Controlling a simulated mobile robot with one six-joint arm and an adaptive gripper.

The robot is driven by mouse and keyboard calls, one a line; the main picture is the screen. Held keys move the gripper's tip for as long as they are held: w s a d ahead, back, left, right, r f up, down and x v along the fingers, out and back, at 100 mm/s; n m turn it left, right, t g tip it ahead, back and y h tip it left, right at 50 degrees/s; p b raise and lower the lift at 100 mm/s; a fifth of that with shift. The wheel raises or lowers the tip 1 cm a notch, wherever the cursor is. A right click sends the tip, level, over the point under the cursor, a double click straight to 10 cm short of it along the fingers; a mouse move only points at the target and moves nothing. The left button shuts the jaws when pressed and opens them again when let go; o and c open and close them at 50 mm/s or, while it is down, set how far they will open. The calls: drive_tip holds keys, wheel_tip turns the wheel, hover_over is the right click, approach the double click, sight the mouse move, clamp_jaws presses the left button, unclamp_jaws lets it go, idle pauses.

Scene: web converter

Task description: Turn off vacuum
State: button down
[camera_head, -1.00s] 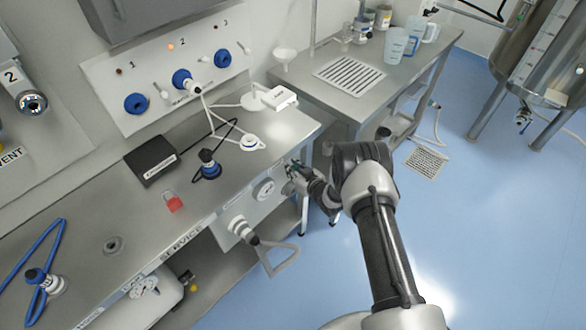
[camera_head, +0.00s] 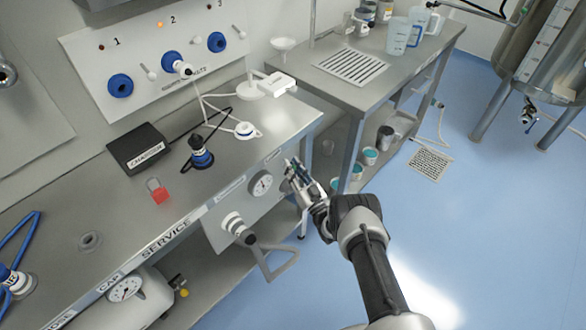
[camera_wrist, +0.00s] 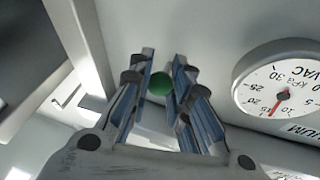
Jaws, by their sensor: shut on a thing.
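The vacuum panel is the pale front plate (camera_head: 225,225) on the bench's right front, with a round vacuum gauge (camera_head: 262,184). The gauge also shows in the wrist view (camera_wrist: 283,90), marked VAC and kPa, with a red needle. My gripper (camera_head: 292,170) is at the panel just right of the gauge. What lies behind the button is hidden.
A valve with a hose (camera_head: 240,230) juts from the panel left of the gauge.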

drive_tip(key=shift+w+f+t+y, duration=0.1)
drive_tip(key=shift+t+y, duration=0.3)
drive_tip(key=shift+t, duration=0.1)
drive_tip(key=shift+f+m, duration=0.1)
drive_tip(key=shift+m, duration=0.2)
drive_tip(key=shift+w+t, duration=0.1)
drive_tip(key=shift+t, duration=0.3)
drive_tip(key=c, duration=1.8)
unclamp_jaws()
drive_tip(key=shift+o, duration=0.4)
drive_tip(key=v, duration=1.2)
